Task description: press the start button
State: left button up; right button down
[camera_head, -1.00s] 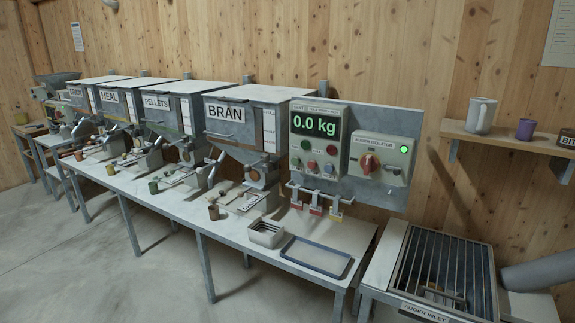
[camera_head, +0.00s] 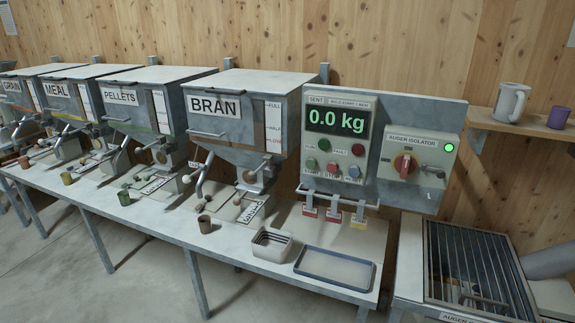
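A control panel (camera_head: 338,135) stands upright at the back of the bench, right of the bran hopper. Its dark display (camera_head: 337,121) reads 0.0 kg in green. Below the display are several round buttons. A green button (camera_head: 311,165) is at the lower left, a red button (camera_head: 332,168) beside it, and another red button (camera_head: 357,150) is higher at the right. The small labels are too blurred to tell which one is the start button. Neither of my grippers is in view.
An auger isolator box (camera_head: 412,160) with a red rotary handle and lit green lamp is right of the panel. Tags (camera_head: 333,215) hang below. A blue-rimmed tray (camera_head: 335,268) and grey bin (camera_head: 271,244) sit in front. Hoppers line the left; a grated auger inlet (camera_head: 465,265) is at right.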

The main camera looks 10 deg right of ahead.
aim_at(311, 163)
jog(key=i+j, duration=0.9)
jog(key=j, duration=0.15)
